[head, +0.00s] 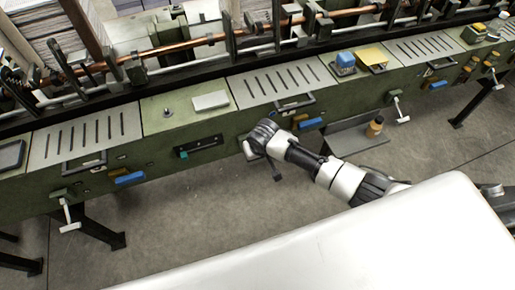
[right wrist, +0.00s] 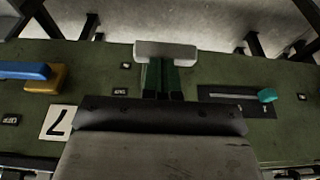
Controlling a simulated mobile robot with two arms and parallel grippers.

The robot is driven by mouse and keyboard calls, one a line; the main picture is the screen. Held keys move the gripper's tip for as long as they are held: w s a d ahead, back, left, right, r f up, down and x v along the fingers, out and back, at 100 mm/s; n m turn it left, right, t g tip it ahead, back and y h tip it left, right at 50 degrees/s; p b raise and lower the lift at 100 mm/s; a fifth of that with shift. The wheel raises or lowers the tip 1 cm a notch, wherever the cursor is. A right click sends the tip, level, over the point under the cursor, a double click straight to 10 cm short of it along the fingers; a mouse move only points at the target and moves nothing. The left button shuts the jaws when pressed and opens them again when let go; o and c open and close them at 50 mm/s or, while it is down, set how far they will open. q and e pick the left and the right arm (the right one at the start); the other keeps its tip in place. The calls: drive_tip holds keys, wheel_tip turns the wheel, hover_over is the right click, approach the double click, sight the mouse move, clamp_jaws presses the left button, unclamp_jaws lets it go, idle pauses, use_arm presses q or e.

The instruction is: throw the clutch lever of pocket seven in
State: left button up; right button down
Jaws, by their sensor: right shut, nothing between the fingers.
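The pocket seven clutch lever, a pale T-shaped handle (right wrist: 166,51) on a green bracket (right wrist: 157,75), stands at the upper centre of the right wrist view. A white plate marked 7 (right wrist: 57,122) is to its lower left. In the head view the handle's pale bar (head: 248,150) shows at the left of my right gripper (head: 262,142), on the machine's front. My right gripper is shut and empty, close to the lever; its tips (right wrist: 164,96) are before the bracket in the wrist view. Contact cannot be told. My left gripper is out of view.
A teal knob in a slot (right wrist: 267,95) is right of the lever in the wrist view. A blue handle (right wrist: 25,70) lies left. In the head view, similar T-levers hang at left (head: 70,226) and right (head: 402,118). The floor in front is clear.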

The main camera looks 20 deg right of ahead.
drive_tip(key=shift+s+f+t, duration=0.3)
drive_tip(key=shift+f, duration=0.15)
wheel_tip(320, 180, down, 8)
drive_tip(key=s+t+b, duration=0.1)
drive_tip(key=t+b, duration=0.5)
drive_tip(key=b, duration=0.2)
drive_tip(key=shift+s, duration=0.15)
